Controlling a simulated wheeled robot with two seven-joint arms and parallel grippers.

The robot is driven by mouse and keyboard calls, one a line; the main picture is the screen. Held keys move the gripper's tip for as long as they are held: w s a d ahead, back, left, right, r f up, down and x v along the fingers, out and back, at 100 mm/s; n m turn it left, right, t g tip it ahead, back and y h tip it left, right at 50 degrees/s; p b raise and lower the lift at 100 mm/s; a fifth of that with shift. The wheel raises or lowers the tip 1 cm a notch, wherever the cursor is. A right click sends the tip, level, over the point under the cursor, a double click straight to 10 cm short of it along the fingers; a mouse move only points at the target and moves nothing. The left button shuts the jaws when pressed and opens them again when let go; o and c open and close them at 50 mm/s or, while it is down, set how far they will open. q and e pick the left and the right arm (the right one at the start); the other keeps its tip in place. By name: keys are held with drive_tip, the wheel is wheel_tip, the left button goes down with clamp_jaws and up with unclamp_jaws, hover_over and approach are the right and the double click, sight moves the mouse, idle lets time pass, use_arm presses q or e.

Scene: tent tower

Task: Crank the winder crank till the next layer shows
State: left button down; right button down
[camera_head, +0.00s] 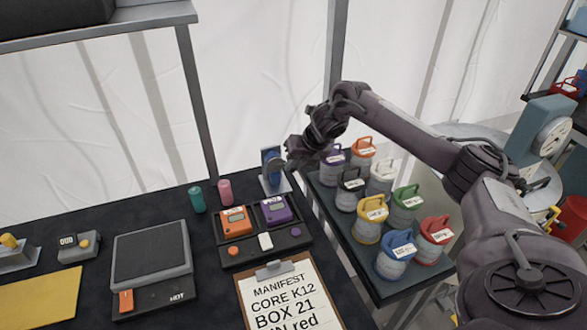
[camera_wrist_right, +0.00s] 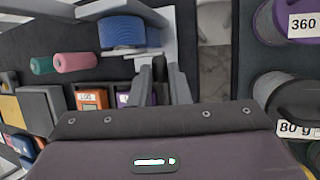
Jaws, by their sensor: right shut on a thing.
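The winder (camera_head: 270,163) stands at the back right of the dark table, a blue reel in a grey frame. In the right wrist view its ribbed blue reel (camera_wrist_right: 122,32) sits between grey side plates. My right gripper (camera_head: 284,168) reaches in from the right at the winder's right side. In the right wrist view its two fingers (camera_wrist_right: 161,72) are closed around the small grey crank beside the reel. The crank is mostly hidden by the fingers and, in the head view, by the wrist. My left gripper is not in view.
A dark tray with an orange device (camera_head: 234,220) and a purple device (camera_head: 276,210) lies just in front. A green cylinder (camera_head: 197,199) and a pink one (camera_head: 225,192) stand left of the winder. Several lidded jars (camera_head: 370,222) crowd the side table under my right arm.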

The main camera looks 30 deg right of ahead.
drive_tip(key=y+b, duration=0.1)
drive_tip(key=f+y+b, duration=0.1)
drive_tip(key=f+t+y+b, duration=0.1)
drive_tip(key=b, duration=0.1)
drive_tip(key=shift+d+m, duration=0.25)
drive_tip(key=shift+m, duration=0.15)
drive_tip(key=shift+a+f+m+t+y+b, duration=0.1)
drive_tip(key=shift+f+m+t+y+b, duration=0.1)
drive_tip(key=shift+y+b, duration=0.45)
drive_tip(key=shift+f+m+t+y+b, duration=0.1)
drive_tip(key=shift+t+y+b, duration=0.1)
drive_tip(key=shift+y+b, duration=0.45)
drive_tip(key=c, duration=1.4)
unclamp_jaws()
drive_tip(key=shift+o, duration=0.2)
drive_tip(key=shift+s+d+r+b, duration=0.3)
drive_tip(key=shift+d+b, duration=0.05)
drive_tip(key=shift+d, duration=0.05)
drive_tip(key=b+v, duration=0.1)
drive_tip(key=v, duration=0.5)
drive_tip(key=shift+s+r, duration=0.25)
drive_tip(key=shift+r, duration=0.05)
